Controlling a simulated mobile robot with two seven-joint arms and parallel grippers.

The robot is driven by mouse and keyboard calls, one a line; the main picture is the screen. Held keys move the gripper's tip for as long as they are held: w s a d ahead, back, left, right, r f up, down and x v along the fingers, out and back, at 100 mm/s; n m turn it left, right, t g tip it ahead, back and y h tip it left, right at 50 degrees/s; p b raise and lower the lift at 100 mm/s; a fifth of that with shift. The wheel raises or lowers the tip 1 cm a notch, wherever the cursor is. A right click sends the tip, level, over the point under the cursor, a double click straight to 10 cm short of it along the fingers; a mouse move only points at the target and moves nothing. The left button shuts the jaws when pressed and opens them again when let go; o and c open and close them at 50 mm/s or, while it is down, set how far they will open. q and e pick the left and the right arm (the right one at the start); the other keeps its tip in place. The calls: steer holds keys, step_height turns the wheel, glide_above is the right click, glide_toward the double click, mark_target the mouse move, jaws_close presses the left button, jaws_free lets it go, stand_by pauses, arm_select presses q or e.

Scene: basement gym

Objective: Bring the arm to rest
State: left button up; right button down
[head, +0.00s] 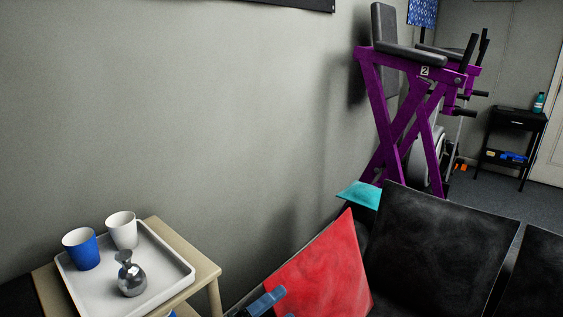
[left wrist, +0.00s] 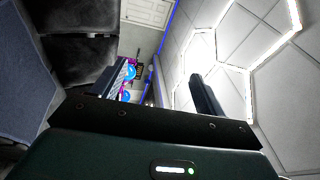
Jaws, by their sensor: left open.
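My left gripper (left wrist: 163,85) shows in the left wrist view with its two dark fingers wide apart and nothing between them. Beyond the fingers are a pale door, a wall and a bright ceiling, so the gripper is clear of any surface there. In the head view, a small blue-grey piece (head: 266,299) at the bottom edge, in front of the red cushion (head: 322,268), looks like a fingertip of mine, but I cannot be sure. My right gripper is in neither view.
A wooden side table (head: 207,270) at lower left bears a white tray (head: 181,262) with a blue mug (head: 82,250), a white mug (head: 122,230) and a silver vase (head: 131,278). Black seats (head: 440,245) stand at right. Behind are a purple gym frame (head: 371,90) and a black stand (head: 517,118).

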arm_select(q)
steer(key=s+a+f+n+g+y, duration=0.1)
steer(key=s+a+f+n+y, duration=0.5)
steer(key=n, duration=0.6)
steer(key=s+a+f+n+y+p, duration=0.1)
steer(key=s+a+f+n+y, duration=0.6)
steer(key=n, duration=0.6)
step_height(320, 180, down, 3)
steer(key=shift+s+a+r+g, duration=0.1)
steer(key=shift+s+a+g, duration=0.25)
steer(key=shift+s, duration=0.9)
